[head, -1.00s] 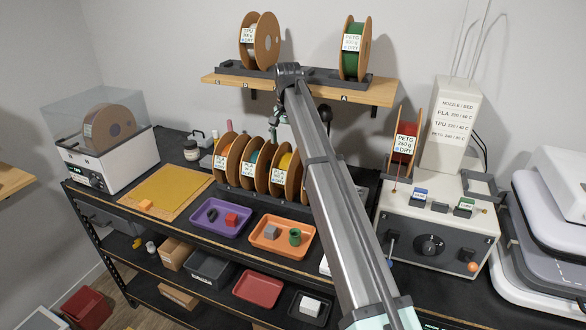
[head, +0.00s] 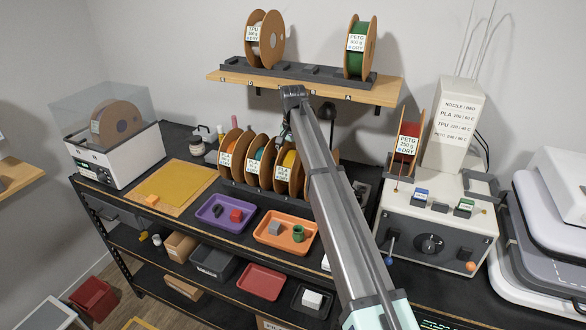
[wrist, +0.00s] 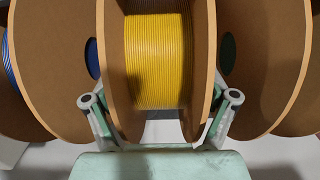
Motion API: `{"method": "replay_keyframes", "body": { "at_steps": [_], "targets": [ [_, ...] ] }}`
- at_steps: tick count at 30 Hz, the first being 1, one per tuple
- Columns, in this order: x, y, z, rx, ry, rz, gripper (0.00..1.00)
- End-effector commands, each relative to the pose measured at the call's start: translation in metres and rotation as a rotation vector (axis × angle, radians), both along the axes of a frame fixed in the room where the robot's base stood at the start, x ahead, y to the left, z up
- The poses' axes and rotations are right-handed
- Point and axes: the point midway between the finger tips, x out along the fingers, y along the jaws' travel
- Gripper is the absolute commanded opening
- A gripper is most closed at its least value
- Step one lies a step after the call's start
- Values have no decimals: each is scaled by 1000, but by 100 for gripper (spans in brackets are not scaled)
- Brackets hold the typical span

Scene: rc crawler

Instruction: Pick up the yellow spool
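The yellow spool (wrist: 155,60) fills the middle of the wrist view, with bright yellow filament between two brown cardboard flanges. My gripper (wrist: 160,125) is open, with one finger beside each outer flange of the yellow spool. The fingertips are partly hidden, and I cannot tell whether they touch the flanges. In the head view my gripper (head: 284,132) is small, just above the spool's top, partly hidden by my arm.
Neighbouring spools stand close on both sides in the wrist view: one with blue (wrist: 12,60) at the left, another brown flange (wrist: 265,60) at the right. A wooden shelf (head: 225,78) with spools hangs above. Purple (head: 205,222) and orange (head: 262,240) trays lie in front.

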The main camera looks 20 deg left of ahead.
Motion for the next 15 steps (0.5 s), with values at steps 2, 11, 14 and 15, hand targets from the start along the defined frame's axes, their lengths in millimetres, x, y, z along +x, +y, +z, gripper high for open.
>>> {"method": "replay_keyframes", "body": {
  "at_steps": [2,11,14,15],
  "targets": [
    [0,0,0,0,0,0,46],
    [0,0,1,0,-1,0,0],
    [0,0,2,0,-1,0,0],
    [0,0,2,0,-1,0,0]
  ]
}}
